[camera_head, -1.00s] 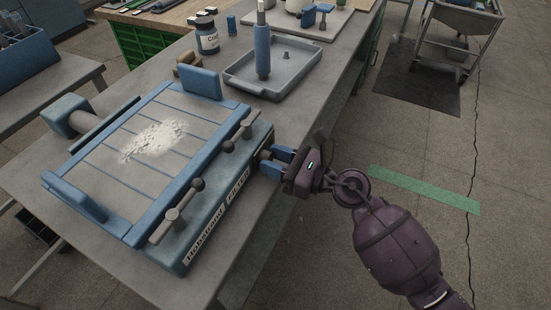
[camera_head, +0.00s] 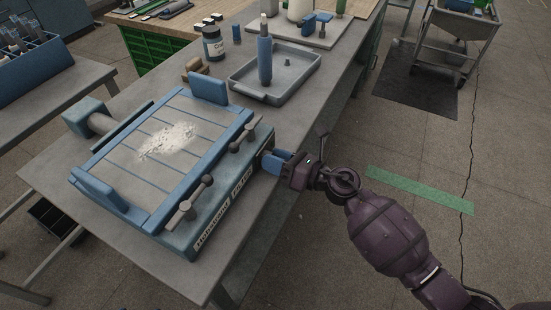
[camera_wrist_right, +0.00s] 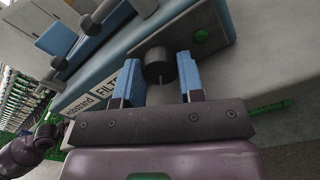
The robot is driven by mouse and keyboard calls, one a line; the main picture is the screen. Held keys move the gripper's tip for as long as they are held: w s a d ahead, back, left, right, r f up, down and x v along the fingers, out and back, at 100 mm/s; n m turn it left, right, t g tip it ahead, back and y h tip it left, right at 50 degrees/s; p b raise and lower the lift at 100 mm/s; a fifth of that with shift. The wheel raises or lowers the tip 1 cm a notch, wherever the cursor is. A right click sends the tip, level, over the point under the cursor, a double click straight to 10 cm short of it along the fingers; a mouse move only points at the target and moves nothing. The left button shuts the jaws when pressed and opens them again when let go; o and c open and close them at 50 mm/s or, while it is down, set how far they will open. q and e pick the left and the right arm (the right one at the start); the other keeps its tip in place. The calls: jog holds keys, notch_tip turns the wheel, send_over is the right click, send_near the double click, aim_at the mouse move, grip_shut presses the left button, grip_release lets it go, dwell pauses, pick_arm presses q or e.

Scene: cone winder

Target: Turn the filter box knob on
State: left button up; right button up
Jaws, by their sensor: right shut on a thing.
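The filter box (camera_head: 212,232) is a blue-grey unit with a slatted top, lying on the grey table. Its dark round knob (camera_wrist_right: 158,66) is on the front side face and sits between the two blue fingers of my right gripper (camera_wrist_right: 160,78) in the right wrist view. The gripper is shut on the knob. In the head view my right gripper (camera_head: 268,160) reaches the right end of that face from the right, and its fingers hide the knob. My left gripper is not in view.
White powder (camera_head: 168,141) lies on the slatted top. Clamp handles (camera_head: 183,211) stand along the box's near edge. A grey tray (camera_head: 300,92) with a blue cylinder (camera_head: 265,62) and a labelled jar (camera_head: 213,43) stand behind. A green disc (camera_wrist_right: 201,36) is beside the knob.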

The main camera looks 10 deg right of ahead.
jog(key=o, duration=0.9)
jog(key=shift+s+d, duration=0.1)
